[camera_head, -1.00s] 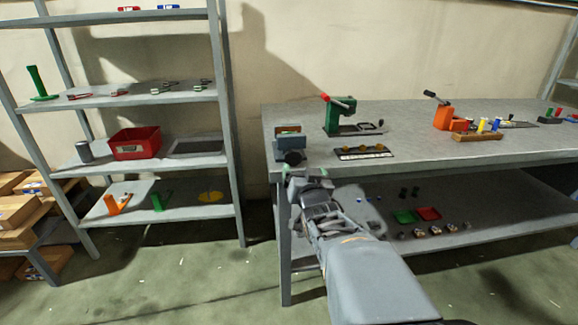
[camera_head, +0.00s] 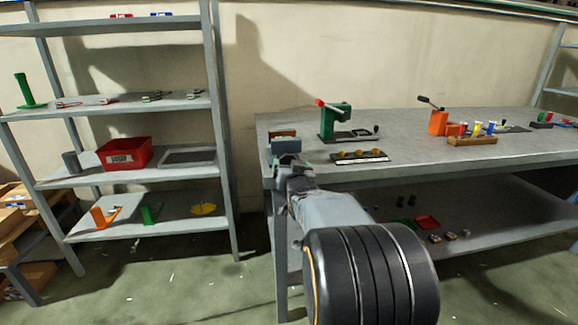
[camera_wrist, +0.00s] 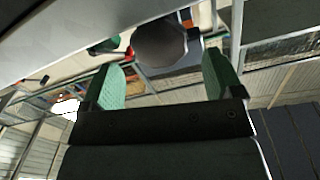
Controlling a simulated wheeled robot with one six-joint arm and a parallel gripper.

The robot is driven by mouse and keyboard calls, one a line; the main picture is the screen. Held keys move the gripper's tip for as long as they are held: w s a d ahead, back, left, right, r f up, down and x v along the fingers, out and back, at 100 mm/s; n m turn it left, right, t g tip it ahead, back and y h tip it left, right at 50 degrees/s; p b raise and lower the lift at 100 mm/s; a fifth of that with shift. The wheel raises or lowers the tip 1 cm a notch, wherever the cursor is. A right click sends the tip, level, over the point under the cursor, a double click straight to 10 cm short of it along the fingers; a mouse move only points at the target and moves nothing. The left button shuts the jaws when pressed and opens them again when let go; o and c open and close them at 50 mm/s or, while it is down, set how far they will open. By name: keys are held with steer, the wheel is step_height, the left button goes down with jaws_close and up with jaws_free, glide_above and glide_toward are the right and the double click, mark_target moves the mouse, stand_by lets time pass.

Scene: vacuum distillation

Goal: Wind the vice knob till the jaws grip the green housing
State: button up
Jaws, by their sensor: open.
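The blue-grey vice (camera_head: 285,146) stands at the left front corner of the workbench, partly covered by my arm in the head view. Its dark round knob (camera_wrist: 160,45) faces me in the wrist view, beyond and between my fingertips. My gripper (camera_wrist: 163,62) is open, with its two green finger pads (camera_wrist: 111,87) apart on either side of the knob's outline. I see no contact with the knob. In the head view my gripper (camera_head: 292,168) is just in front of the vice. I cannot make out the green housing in either view.
The workbench (camera_head: 420,160) also carries a green press (camera_head: 335,120), a dark strip with several yellow pieces (camera_head: 360,156) and an orange machine (camera_head: 438,122). A grey shelf rack (camera_head: 215,130) stands left of the bench. Open floor lies between them.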

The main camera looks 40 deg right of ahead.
steer(key=shift+x, duration=1.5)
steer(key=c, duration=0.9)
steer(key=shift+o, duration=0.2)
steer(key=shift+m, duration=0.7)
steer(key=o, duration=0.9)
steer(key=shift+c, duration=0.2)
steer(key=p+v, duration=0.1)
steer(key=v, duration=1.3)
